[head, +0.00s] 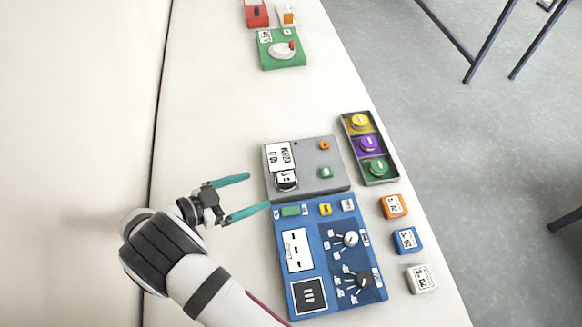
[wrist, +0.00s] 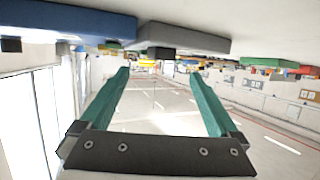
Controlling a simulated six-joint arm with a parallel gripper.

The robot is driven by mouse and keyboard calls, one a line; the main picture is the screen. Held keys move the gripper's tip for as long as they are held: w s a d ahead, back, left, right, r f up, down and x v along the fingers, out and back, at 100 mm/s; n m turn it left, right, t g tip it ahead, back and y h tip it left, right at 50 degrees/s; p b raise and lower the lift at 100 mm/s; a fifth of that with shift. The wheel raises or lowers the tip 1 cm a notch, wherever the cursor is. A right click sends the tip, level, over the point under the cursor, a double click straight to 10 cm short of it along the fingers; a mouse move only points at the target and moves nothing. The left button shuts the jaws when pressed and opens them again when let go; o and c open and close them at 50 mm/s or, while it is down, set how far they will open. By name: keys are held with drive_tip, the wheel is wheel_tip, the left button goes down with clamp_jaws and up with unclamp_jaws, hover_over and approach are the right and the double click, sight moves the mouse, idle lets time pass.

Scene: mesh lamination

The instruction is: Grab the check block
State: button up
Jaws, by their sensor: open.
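Three labelled blocks stand in a column at the table's right: an orange block (head: 393,206), a blue block (head: 407,240) and a white block (head: 421,279). Their print is too small to read, so I cannot tell which is the check block. My gripper (head: 258,191) is open and empty, its teal fingers pointing right near the left edges of the grey panel (head: 316,152) and blue panel (head: 268,232). Both panels lie between it and the blocks. In the wrist view the open fingers (wrist: 159,73) show nothing held between them.
A grey tray (head: 345,128) with yellow, purple and green round-topped pieces stands right of the grey panel. A green panel (head: 283,62) with a dial and a red box (head: 256,14) sit at the far end.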

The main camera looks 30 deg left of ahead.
sight(278, 181)
drive_tip(key=x, duration=0.8)
drive_tip(key=shift+w, duration=0.25)
clamp_jaws()
